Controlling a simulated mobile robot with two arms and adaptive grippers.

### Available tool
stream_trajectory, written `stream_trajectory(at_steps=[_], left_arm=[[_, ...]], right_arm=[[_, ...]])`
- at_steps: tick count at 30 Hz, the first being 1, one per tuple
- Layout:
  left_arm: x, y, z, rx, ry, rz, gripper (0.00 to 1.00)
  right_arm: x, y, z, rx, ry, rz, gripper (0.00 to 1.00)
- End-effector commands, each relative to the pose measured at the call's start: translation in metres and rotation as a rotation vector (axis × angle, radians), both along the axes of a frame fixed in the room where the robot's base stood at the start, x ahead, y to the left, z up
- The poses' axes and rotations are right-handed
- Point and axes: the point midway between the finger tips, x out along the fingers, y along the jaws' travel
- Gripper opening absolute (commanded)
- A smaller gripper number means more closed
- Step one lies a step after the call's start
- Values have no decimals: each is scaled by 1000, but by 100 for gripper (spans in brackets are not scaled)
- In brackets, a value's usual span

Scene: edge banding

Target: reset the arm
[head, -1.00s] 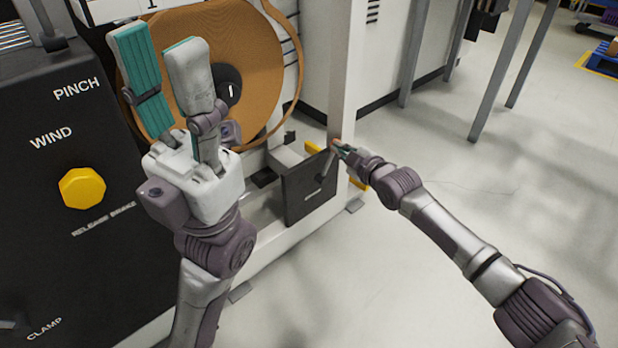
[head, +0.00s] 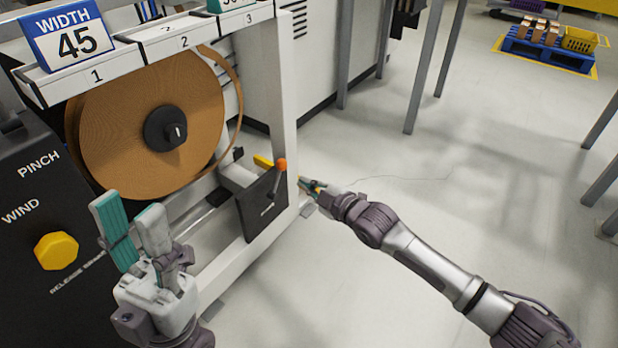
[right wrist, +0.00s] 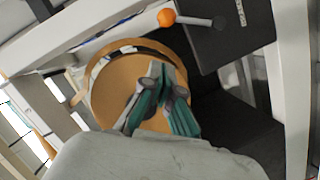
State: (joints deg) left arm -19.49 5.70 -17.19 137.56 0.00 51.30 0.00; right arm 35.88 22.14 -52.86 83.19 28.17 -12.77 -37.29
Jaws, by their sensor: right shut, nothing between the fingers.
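My left gripper (head: 130,222) is at the lower left of the head view, pointing up. Its two teal-padded fingers stand apart with nothing between them. My right gripper (head: 308,185) is shut and empty, just right of a lever with an orange knob (head: 281,164), with a small gap in the picture. The lever is on a black plate (head: 262,208) low on the machine frame. In the right wrist view the right fingers (right wrist: 162,72) come together in front of the tan roll, and the orange knob (right wrist: 166,17) is above them.
A tan banding roll (head: 120,135) hangs on the machine under numbered bays with a "WIDTH 45" sign (head: 70,35). A dark control panel with a yellow button (head: 56,251) is at the left. Grey posts (head: 432,70) and a blue pallet (head: 545,50) stand behind.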

Motion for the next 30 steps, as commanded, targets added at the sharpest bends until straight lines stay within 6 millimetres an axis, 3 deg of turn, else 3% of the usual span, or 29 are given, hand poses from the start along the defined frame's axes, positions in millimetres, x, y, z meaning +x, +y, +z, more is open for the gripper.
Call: stream_trajectory(at_steps=[16,20,23,26,28,30], left_arm=[[-1,0,-1,0,7,-1,40],[-1,0,0,-1,5,-1,40],[-1,0,0,-1,5,-1,40],[-1,0,0,-1,5,-1,40],[-1,0,0,-1,5,-1,40],[-1,0,0,-1,6,0,40]], right_arm=[[-4,-3,1,1,0,1,0],[-12,5,7,44,-12,12,0],[-37,23,30,187,-44,40,0],[-78,36,77,438,-111,73,0],[-112,30,120,637,-179,92,0],[-144,12,160,821,-256,103,0]])
